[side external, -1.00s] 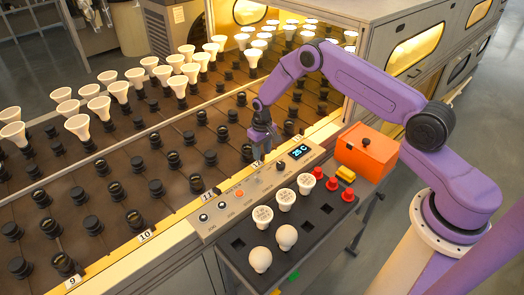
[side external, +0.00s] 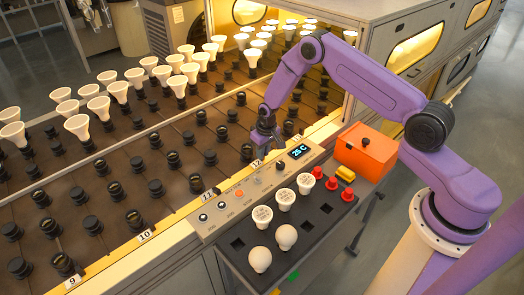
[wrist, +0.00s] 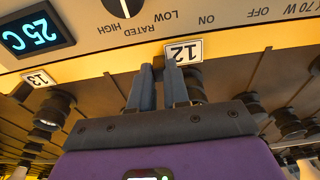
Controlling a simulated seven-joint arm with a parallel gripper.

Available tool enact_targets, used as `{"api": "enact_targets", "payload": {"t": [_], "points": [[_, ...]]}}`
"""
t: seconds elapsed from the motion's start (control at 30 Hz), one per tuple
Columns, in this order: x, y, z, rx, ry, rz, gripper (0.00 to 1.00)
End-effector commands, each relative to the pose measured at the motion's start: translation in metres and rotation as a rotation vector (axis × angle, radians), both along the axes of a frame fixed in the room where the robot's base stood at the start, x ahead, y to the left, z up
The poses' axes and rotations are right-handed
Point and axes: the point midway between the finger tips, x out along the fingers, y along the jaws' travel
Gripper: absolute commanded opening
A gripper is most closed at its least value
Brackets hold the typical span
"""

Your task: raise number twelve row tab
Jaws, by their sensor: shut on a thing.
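The number twelve row tab (wrist: 183,51) is a small white plate with a black 12, upside down in the wrist view, at the yellow rail. It also shows in the side view (side external: 257,163) at the rack's front edge, just below my gripper (side external: 264,148). In the wrist view my gripper (wrist: 161,68) has its two dark fingers close together at the tab's left side. The right finger overlaps the tab's lower left corner.
Beside the tab is the control panel (side external: 222,207) with knobs and a 25 C display (side external: 299,151). Tab 13 (wrist: 38,79) is nearby. Black sockets (side external: 134,219) stand in rows behind. A black tray (side external: 238,258) with bulbs and an orange box (side external: 366,150) are in front.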

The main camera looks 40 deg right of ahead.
Motion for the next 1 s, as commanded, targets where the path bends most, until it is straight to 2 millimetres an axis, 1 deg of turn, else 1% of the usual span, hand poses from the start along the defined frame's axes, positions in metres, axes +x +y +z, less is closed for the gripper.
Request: {"api": "enact_targets", "payload": {"t": [0.1, 0.3, 0.73, 0.77, 0.8, 0.83, 1.0], "points": [[-0.0028, -0.0039, -0.0004, -0.006, -0.051, -0.005, 0.00], [-0.0061, -0.0038, 0.0006, 0.001, -0.114, -0.004, 0.00], [-0.0072, -0.0029, 0.0018, 0.006, -0.131, -0.004, 0.00], [-0.0072, -0.0029, 0.0019, 0.006, -0.130, -0.004, 0.26], [-0.0072, -0.0027, 0.0019, 0.006, -0.130, -0.004, 0.39], [-0.0072, -0.0025, 0.0019, 0.006, -0.131, -0.004, 0.41], [-0.0069, -0.0013, 0.0019, 0.006, -0.131, -0.001, 0.41]]}}
